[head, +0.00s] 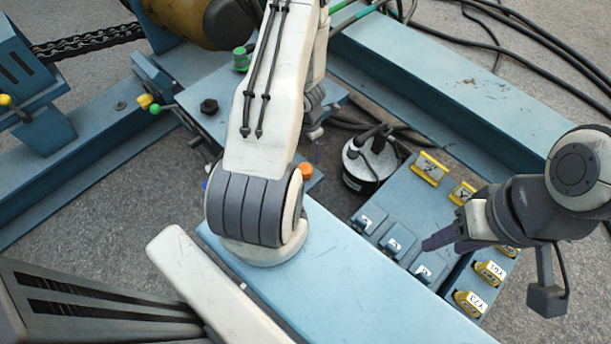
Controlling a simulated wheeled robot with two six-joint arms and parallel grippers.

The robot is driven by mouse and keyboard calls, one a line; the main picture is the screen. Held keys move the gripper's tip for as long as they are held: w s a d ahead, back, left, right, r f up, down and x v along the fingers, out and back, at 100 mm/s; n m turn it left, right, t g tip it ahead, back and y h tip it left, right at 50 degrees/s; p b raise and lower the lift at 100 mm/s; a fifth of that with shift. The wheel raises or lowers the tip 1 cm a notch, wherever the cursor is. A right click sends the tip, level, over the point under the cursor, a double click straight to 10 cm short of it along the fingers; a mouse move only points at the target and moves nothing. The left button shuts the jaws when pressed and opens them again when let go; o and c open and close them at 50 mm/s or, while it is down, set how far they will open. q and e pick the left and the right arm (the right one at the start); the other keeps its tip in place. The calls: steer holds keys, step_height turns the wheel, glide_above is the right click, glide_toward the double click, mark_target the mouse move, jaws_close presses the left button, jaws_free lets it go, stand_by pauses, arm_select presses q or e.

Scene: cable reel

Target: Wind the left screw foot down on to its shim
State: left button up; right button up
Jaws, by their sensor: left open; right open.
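A dark hex-headed screw (208,106) stands on a blue plate (190,88) left of my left arm; I cannot tell for sure whether it is the left screw foot. I cannot make out a shim. My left arm crosses the middle of the view, and its gripper (317,148) is mostly hidden behind it, over the right side of the plate; it is open. My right gripper (436,241) is open and empty at the right, its fingers pointing left above a row of blue switches (397,242).
An orange knob (304,171) and a green knob (241,59) sit near my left arm. A black-and-white can (368,165) with cables stands right of it. Yellow tags (430,168) mark the blue box. Blue frame beams (455,90) surround the grey floor.

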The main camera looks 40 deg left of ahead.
arm_select(q)
steer(key=shift+s+a+f+n, duration=0.25)
steer(key=shift+f, duration=0.25)
steer(key=shift+s+a+f+n, duration=0.2)
steer(key=shift+s+f+n, duration=0.05)
steer(key=shift+f, duration=0.2)
step_height(320, 180, down, 10)
steer(key=b, duration=1)
steer(key=shift+r, duration=0.1)
steer(key=c, duration=1.4)
